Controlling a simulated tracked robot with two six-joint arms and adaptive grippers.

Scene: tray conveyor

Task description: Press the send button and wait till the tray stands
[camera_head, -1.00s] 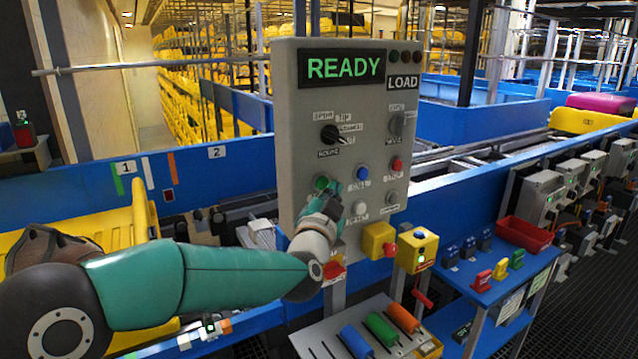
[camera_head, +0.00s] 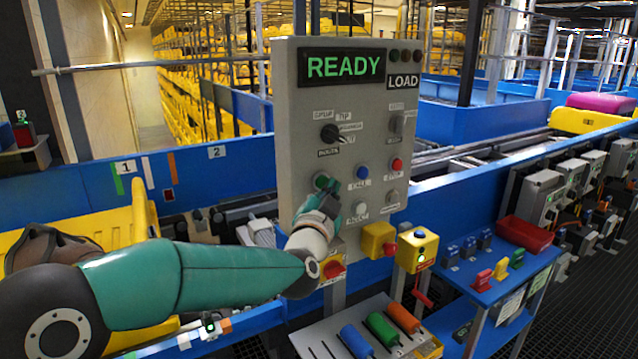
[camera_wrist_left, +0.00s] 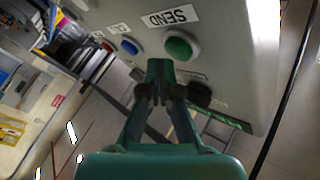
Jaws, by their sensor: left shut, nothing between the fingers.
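The grey control panel (camera_head: 345,95) stands upright beside the conveyor, and its display (camera_head: 342,67) reads READY in green. The green send button (camera_head: 322,181) is on the panel's lower left; in the left wrist view it (camera_wrist_left: 180,45) sits under an upside-down SEND label. My left gripper (camera_head: 330,197) is shut and empty, just below the button, with its fingertips (camera_wrist_left: 160,70) pointing at the panel. I cannot tell whether they touch it. A yellow tray (camera_head: 142,215) is on the conveyor at left, partly hidden by my arm. My right gripper is not in view.
A blue button (camera_head: 362,173), red button (camera_head: 397,164) and white button (camera_head: 361,208) are close by on the panel. A black knob (camera_head: 329,133) is above. A yellow box with a red knob (camera_head: 378,240) hangs below. A blue side table (camera_head: 495,270) stands at right.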

